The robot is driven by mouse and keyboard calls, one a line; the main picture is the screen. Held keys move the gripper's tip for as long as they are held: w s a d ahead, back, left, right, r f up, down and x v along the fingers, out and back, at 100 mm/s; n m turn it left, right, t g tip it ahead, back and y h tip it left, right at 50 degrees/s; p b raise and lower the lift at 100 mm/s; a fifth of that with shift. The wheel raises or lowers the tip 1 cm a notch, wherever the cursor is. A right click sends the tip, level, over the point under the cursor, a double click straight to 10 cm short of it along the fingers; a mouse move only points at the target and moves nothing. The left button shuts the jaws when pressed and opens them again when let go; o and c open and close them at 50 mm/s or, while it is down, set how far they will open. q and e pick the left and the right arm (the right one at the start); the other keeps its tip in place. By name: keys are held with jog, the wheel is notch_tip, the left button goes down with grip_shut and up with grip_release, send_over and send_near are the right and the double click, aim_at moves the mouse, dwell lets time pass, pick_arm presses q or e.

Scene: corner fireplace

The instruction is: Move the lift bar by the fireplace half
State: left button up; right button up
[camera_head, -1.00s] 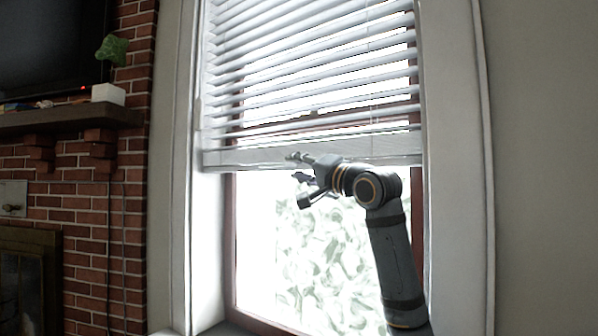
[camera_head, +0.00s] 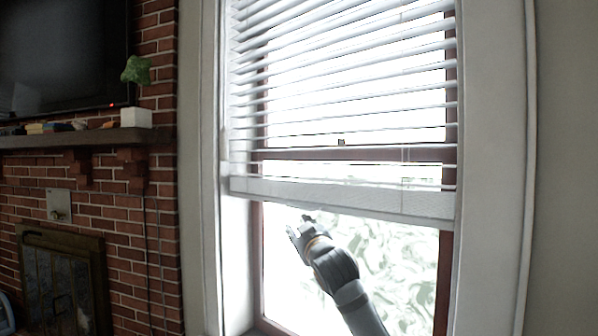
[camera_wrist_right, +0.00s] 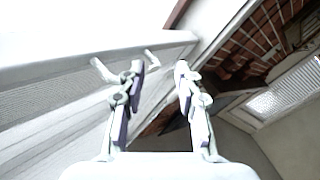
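The lift bar (camera_head: 340,198) is the flat white bottom rail of the window blind (camera_head: 345,95). It hangs across the window, with bare glass below it. My right gripper (camera_head: 299,226) is just below the bar in the head view, left of the window's middle, and does not appear to hold it. In the right wrist view the fingers of my right gripper (camera_wrist_right: 160,69) are apart with nothing seen between them. A white rail (camera_wrist_right: 70,95), which looks like the lift bar, runs behind them on the left. My left gripper is not in view.
A brick fireplace (camera_head: 112,220) with a wooden mantel (camera_head: 75,138) stands at the left. The mantel holds a small plant in a white pot (camera_head: 135,117) and other small items. White window trim (camera_head: 203,180) borders the blind. The wall (camera_head: 570,170) at the right is bare.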

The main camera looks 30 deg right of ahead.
aim_at(298, 208)
jog(key=s+a+r+n+h+p, duration=0.25)
jog(key=s+n+p, duration=0.25)
jog(key=n+p, duration=0.7)
jog(key=shift+g+h, duration=0.25)
jog(key=shift+g, duration=0.15)
jog(key=p+x, duration=0.3)
jog(key=x, duration=0.8)
jog(key=shift+w+d, duration=0.15)
jog(key=shift+d, duration=0.15)
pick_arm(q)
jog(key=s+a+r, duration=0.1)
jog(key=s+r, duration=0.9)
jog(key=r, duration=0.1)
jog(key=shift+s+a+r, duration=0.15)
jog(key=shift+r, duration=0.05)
pick_arm(e)
jog(key=shift+f, duration=0.1)
grip_shut()
